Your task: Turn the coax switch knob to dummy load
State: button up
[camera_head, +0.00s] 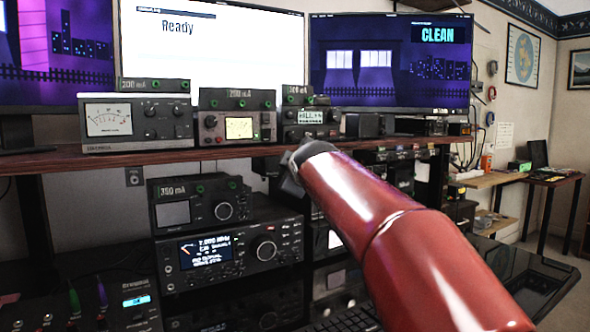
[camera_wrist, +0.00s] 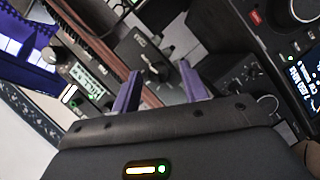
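A small dark box (camera_wrist: 142,58) with faint pale lettering and a dark lever-like knob shows under the shelf edge in the wrist view. It looks like the coax switch, but I cannot read its label or the knob's position. My gripper (camera_wrist: 160,86) has its two purple fingers apart with nothing held between them. The box is beyond the fingertips, and I see no contact. In the head view my gripper (camera_head: 291,172) is at the shelf's front edge, mostly hidden behind my red arm, which also covers the area under the shelf there.
The wooden shelf (camera_head: 80,161) carries several meters and tuners, including one with a lit yellow meter (camera_head: 239,128). Below it stand a radio with a lit display (camera_head: 205,252) and a smaller unit (camera_head: 203,204). Monitors (camera_head: 390,62) stand behind. Space around the fingers is tight.

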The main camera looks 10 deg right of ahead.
jog(key=s+r+b, duration=0.1)
jog(key=s, duration=0.6)
jog(key=shift+s+r, duration=0.3)
jog(key=shift+s, duration=0.05)
jog(key=shift+a, duration=0.1)
